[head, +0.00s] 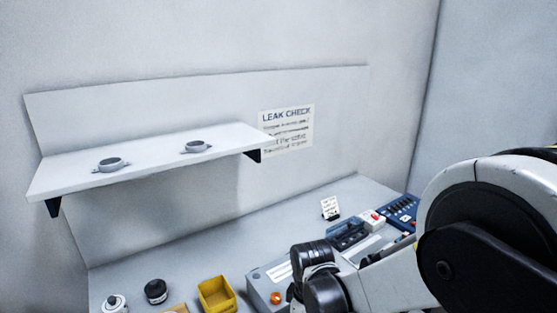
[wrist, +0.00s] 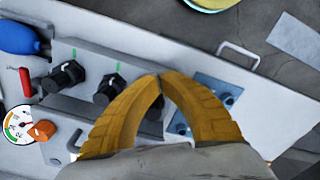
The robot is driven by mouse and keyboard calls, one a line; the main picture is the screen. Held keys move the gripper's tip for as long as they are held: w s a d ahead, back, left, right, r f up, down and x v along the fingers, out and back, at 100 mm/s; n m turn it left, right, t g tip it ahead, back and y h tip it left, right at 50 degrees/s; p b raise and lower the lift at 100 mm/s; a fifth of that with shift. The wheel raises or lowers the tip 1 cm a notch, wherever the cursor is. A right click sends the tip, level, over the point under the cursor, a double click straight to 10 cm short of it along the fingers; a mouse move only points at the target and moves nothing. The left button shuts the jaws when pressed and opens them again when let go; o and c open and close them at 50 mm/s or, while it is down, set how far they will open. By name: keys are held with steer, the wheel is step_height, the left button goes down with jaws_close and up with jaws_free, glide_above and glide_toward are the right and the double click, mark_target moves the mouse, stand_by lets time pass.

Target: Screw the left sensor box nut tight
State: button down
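In the wrist view, a grey panel or box top carries black nut-like knobs. The left one (wrist: 64,76) has a green mark above it. A second one (wrist: 106,90), also with a green mark, stands close to my left finger. Another dark part (wrist: 156,108) shows between my fingers, partly hidden. My gripper (wrist: 160,76) has two yellow ribbed fingers arched together with their tips meeting. I see nothing clamped at the tips. It is to the right of the left knob, apart from it. I cannot make out the gripper in the head view.
A gauge (wrist: 18,124), an orange knob (wrist: 41,131), a red lever (wrist: 25,82) and a blue bulb (wrist: 18,40) lie left of the knobs. A metal handle (wrist: 238,54) stands at right. In the head view, a shelf (head: 150,155) holds two grey fittings; a yellow bin (head: 217,295) stands below.

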steer(key=shift+s+d+r+p, duration=0.1)
steer(key=shift+d+r+p, duration=0.05)
steer(key=shift+r+p, duration=2.5)
steer(key=shift+r+b, duration=0.35)
steer(key=shift+b, duration=0.15)
steer(key=w+y, duration=0.1)
steer(key=b, duration=0.1)
steer(key=w+d+t+y, duration=0.1)
steer(key=shift+w+d+r+y+b, duration=0.1)
steer(key=shift+w+r+y+b, duration=0.2)
steer(key=shift+w, duration=0.05)
steer(key=b+x, duration=0.1)
steer(key=x, duration=0.1)
steer(key=d+b+x, duration=0.1)
steer(key=b+x, duration=0.3)
steer(key=shift+s+d+f, duration=0.1)
steer(key=shift+s+f, duration=0.1)
steer(key=shift+f, duration=0.25)
